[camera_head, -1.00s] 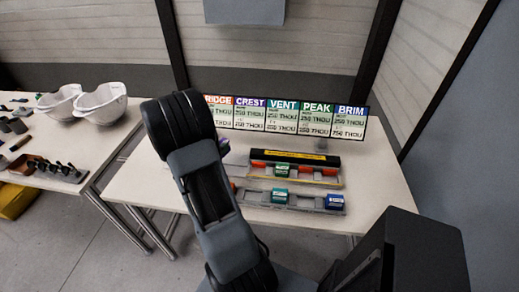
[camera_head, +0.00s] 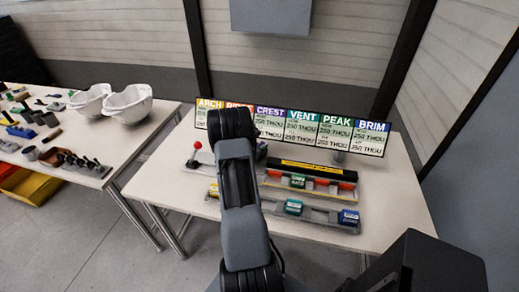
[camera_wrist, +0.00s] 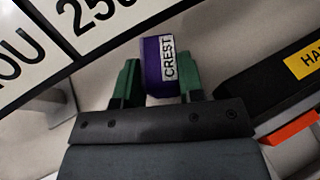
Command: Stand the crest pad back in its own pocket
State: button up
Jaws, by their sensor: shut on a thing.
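The crest pad (camera_wrist: 152,70) is a purple block with a white CREST label, seen in the wrist view. My gripper (camera_wrist: 158,80) is shut on it, with one green finger on each side. The pad is held near the sign board. In the head view my own arm covers most of the gripper and pad. The front rack (camera_head: 322,219) holds a green pad (camera_head: 293,207) and a blue pad (camera_head: 349,217). The rear rack (camera_head: 343,191) has a black and yellow bar, orange pieces and another green pad (camera_head: 297,182). I cannot tell which pocket is the crest pad's own.
A sign board (camera_head: 270,122) with coloured headings, CREST among them, stands along the table's back. A red ball knob (camera_head: 198,145) stands at the left. The worktable's right side is bare.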

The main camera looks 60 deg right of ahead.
jog(key=shift+d+f, duration=0.3)
jog(key=shift+f+b, duration=0.25)
jog(key=shift+b, duration=0.05)
jog(key=o, duration=1)
jog(key=shift+r, duration=0.1)
